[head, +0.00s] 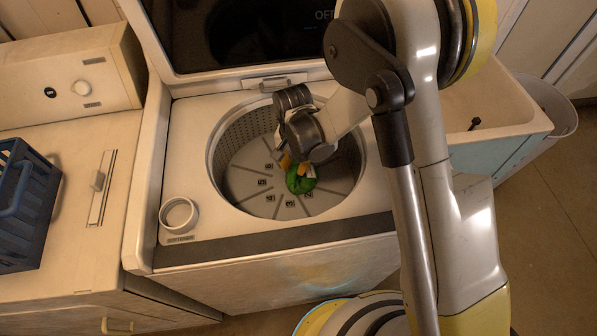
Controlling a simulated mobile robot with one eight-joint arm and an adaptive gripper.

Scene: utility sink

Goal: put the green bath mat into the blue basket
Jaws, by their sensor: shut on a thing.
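The green bath mat (299,183) is a small bunched green thing inside the open washer drum (240,192), right of the drum's middle. My gripper (299,166) reaches down into the drum and is shut on the mat, with orange parts showing at its fingers. The fingertips are partly hidden by my wrist and the mat. The blue basket (22,213) stands on the counter at the far left, cut off by the picture edge. Its inside is only partly visible.
The washer's raised lid (230,40) stands behind the drum opening. A white ring-shaped cup (178,215) sits on the washer's front left corner. A sink (490,105) is at the right. A beige panel (70,80) rises behind the left counter (85,225).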

